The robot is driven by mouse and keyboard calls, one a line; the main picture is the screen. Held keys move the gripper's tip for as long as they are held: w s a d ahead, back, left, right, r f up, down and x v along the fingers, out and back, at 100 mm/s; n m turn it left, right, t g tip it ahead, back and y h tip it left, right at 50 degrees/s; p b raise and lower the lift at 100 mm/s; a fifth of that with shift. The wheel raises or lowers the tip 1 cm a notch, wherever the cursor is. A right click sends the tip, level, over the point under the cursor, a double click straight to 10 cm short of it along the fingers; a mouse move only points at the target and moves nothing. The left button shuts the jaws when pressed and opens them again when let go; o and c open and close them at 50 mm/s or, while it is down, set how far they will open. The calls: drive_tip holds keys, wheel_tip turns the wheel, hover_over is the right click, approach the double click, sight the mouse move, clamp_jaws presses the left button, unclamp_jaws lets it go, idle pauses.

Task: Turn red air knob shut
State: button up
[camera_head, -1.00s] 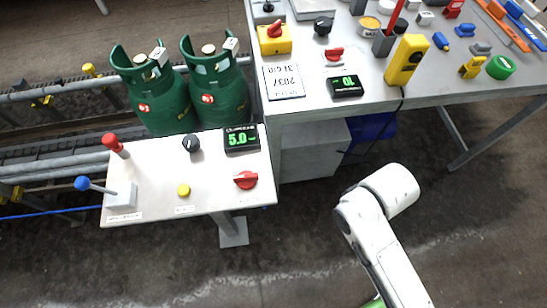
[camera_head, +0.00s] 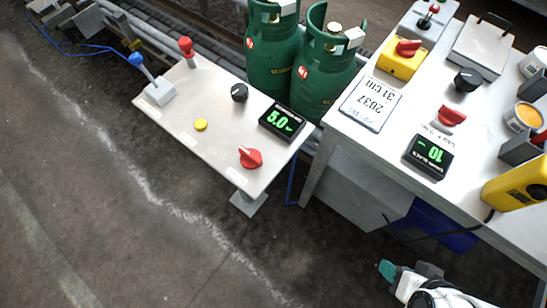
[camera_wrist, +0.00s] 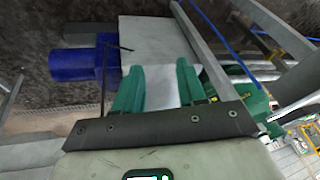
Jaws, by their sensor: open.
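A red knob (camera_head: 250,157) sits on the near edge of the small white panel (camera_head: 190,130), beside a display reading 5.0 (camera_head: 282,121). Another red knob (camera_head: 452,116) is on the larger table, above a second display (camera_head: 428,156). I cannot read which is marked air. My gripper (camera_head: 396,271) is at the bottom right, apart from all the knobs. In the wrist view its green fingers (camera_wrist: 157,82) are apart with nothing between them. No knob is clear in the wrist view.
The larger table (camera_head: 340,143) fills the right. Open floor (camera_head: 110,190) lies in front of the panel.

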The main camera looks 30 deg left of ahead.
drive_tip(key=w+a+n+t+y+b, duration=0.1)
drive_tip(key=w+a+n+y+b, duration=0.2)
drive_tip(key=w+a+b, duration=0.4)
drive_tip(key=n+g+y+b, duration=0.3)
drive_tip(key=n+y+b, duration=0.55)
drive_tip(key=n, duration=0.25)
approach(251, 154)
drive_tip(key=shift+h, duration=0.25)
drive_tip(key=b+x, duration=0.3)
drive_tip(key=x, duration=0.7)
drive_tip(key=shift+a+r+b, duration=0.15)
drive_tip(key=shift+a+b, duration=0.1)
drive_tip(key=shift+b, duration=0.05)
drive_tip(key=shift+c, duration=0.2)
clamp_jaws()
